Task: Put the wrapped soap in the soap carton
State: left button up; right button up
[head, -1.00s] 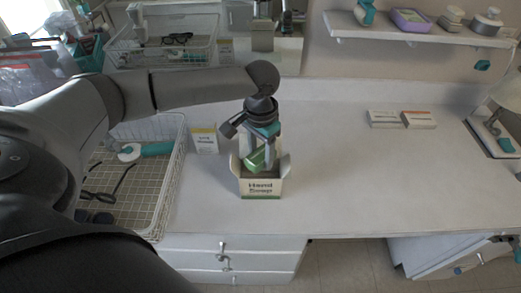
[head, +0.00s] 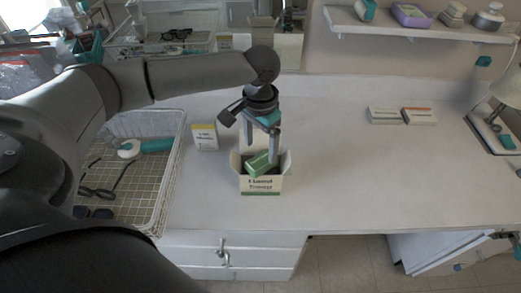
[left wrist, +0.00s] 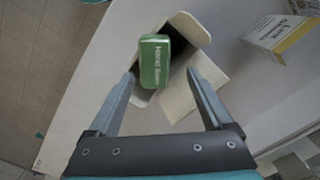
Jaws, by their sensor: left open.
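The soap carton (head: 262,184) stands open on the white counter, its flaps spread and its front reading "Hand Soap". The green wrapped soap (head: 261,163) sits tilted in the carton's opening, partly above the rim. In the left wrist view the soap (left wrist: 154,62) lies within the carton's mouth, with a carton flap (left wrist: 192,93) beside it. My left gripper (head: 261,154) is open above the carton; in the left wrist view its fingers (left wrist: 160,82) are spread wide, apart from the soap. My right gripper is not in view.
A wire basket (head: 170,181) with glasses and a teal-and-white item stands left of the carton. A small white and yellow box (head: 205,137) stands behind it. The counter between is clear.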

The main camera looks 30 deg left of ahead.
aim_at(261, 157)
pick_arm(q)
notch_tip(261, 157, up, 11)
jog(key=p, duration=0.1)
dwell(0.6)
jog(key=s+d+f+m+t+h, duration=0.1)
jog(key=s+d+f+t+h, duration=0.1)
jog(key=s+d+f, duration=0.5)
jog(key=s+d+f+m+t+h, duration=0.1)
jog(key=s+d+f+m, duration=0.15)
jog(key=d+f, duration=0.5)
jog(key=s+a+n+y, duration=0.35)
jog(key=s+a, duration=0.25)
jog(key=s, duration=0.3)
notch_tip(261, 157, down, 26)
jog(key=s+f+b, duration=0.1)
jog(key=s+b, duration=0.1)
jog(key=b, duration=0.2)
jog(key=s+a+f+g+b, duration=0.2)
jog(key=s+a+f+b, duration=0.1)
jog(key=s+f, duration=1.2)
notch_tip(261, 157, down, 3)
jog(key=shift+s+b, duration=0.25)
jog(key=shift+b, duration=0.15)
